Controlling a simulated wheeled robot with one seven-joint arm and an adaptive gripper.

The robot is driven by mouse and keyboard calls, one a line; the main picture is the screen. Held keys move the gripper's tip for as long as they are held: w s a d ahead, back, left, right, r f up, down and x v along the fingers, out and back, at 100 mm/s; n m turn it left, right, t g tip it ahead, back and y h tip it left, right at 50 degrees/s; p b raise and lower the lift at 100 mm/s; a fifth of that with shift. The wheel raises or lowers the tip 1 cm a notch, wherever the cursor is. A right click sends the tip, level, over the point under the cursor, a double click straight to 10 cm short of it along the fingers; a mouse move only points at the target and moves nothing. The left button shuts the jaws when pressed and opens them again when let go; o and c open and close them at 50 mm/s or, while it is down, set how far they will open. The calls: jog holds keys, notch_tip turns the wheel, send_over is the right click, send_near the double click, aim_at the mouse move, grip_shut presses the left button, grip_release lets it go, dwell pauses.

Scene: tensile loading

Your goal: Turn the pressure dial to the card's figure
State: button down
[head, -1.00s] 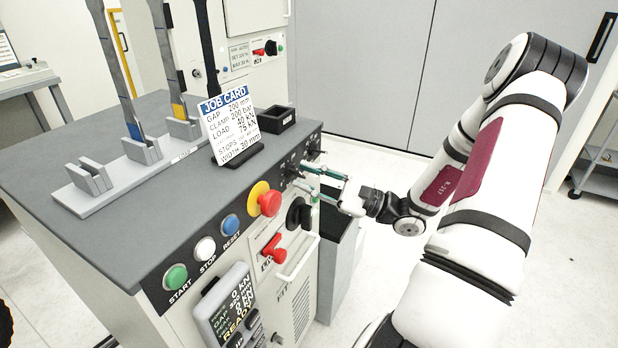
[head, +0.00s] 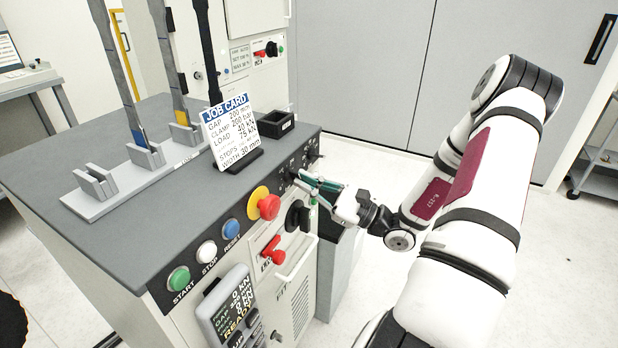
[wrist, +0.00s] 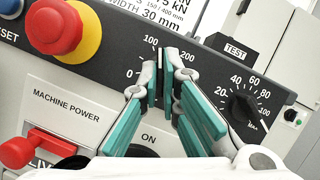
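The job card (head: 230,135) stands on the cabinet top and reads CLAMP 200 bar. In the wrist view only its lower edge (wrist: 150,12) shows. My gripper (head: 299,180) is at the front control panel. In the wrist view its green fingers converge, and the fingertips (wrist: 160,84) are nearly together on a dark dial knob (wrist: 160,62). Marks 0, 100 and 200 show around this dial.
A second dial (wrist: 243,108), marked 20 to 100, is close to the right finger. A red emergency button (wrist: 54,27) on a yellow ring is to the left. A red power handle (wrist: 45,148) is below. A TEST label (wrist: 236,50) is at upper right.

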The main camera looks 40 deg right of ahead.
jog(key=m+h+p, duration=0.2)
jog(key=m+h, duration=0.1)
jog(key=m, duration=0.3)
jog(key=m+t+h+p, duration=0.1)
jog(key=m+h+p, duration=0.2)
jog(key=m, duration=0.3)
jog(key=m+t+h+p, duration=0.1)
jog(key=m+h+p, duration=0.1)
jog(key=m, duration=0.4)
jog(key=shift+s+a+h+p, duration=0.2)
jog(key=shift+a+h+p, duration=0.15)
jog(key=shift+h, duration=0.15)
jog(key=c, duration=1.8)
grip_release()
jog(key=v, duration=1.2)
jog(key=shift+r, duration=0.1)
